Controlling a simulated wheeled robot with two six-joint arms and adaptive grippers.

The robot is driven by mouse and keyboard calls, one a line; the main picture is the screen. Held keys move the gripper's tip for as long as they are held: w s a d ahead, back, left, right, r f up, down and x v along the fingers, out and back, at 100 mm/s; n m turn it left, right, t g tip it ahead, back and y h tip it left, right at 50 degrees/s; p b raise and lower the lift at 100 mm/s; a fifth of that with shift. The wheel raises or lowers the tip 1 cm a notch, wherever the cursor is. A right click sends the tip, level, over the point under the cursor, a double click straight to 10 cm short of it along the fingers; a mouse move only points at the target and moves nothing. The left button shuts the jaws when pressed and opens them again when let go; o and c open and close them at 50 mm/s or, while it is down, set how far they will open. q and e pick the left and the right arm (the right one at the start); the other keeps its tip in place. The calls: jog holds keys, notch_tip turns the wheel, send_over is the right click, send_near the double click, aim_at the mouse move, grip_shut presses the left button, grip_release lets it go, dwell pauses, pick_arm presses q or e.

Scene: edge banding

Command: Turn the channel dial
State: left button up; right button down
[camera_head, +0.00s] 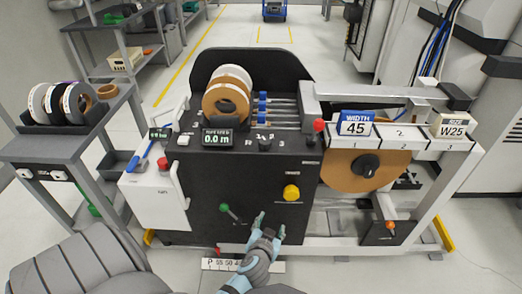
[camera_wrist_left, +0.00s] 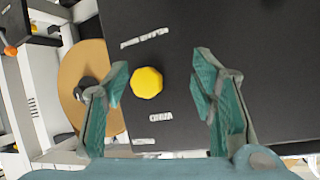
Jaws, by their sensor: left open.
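A yellow knob (camera_head: 291,193) sits on the black front panel of the machine. In the left wrist view the yellow knob (camera_wrist_left: 147,83) appears between my fingertips, closer to the left one, with a gap on both sides. A small black dial (camera_head: 265,145) with marks around it sits higher on the panel. The labels are too small for me to tell which is the channel dial. My left gripper (camera_head: 270,222) is open and empty, below and left of the yellow knob; its open fingers also show in the left wrist view (camera_wrist_left: 161,76). My right gripper is not in view.
A green-handled lever (camera_head: 225,208) is left of my left gripper. A red button (camera_head: 163,163) is on the white side box. A tape roll (camera_head: 228,95) stands on top, and a brown disc (camera_head: 345,168) is at the right. A shelf with rolls (camera_head: 105,118) stands left.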

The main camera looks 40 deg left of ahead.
pick_arm(q)
notch_tip(320, 180, up, 9)
jog(key=w+a+n+t+y+b, duration=0.1)
jog(key=w+a+n+t+y, duration=0.1)
jog(key=w+y, duration=0.1)
jog(key=n+t+y+b, duration=0.1)
jog(key=n+y, duration=0.1)
jog(key=n, duration=0.1)
send_near(265, 145)
jog(key=v, duration=0.2)
jog(key=x, duration=1.2)
jog(key=shift+w+a+r, duration=0.1)
jog(key=shift+w+a, duration=0.15)
jog(key=shift+w+a+b, duration=0.3)
jog(key=shift+w+a, duration=0.1)
jog(key=shift+w, duration=0.1)
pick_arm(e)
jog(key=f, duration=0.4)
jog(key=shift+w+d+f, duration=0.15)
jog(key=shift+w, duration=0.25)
pick_arm(q)
jog(key=shift+c, duration=0.3)
jog(key=c, duration=1.1)
jog(key=shift+o, duration=0.2)
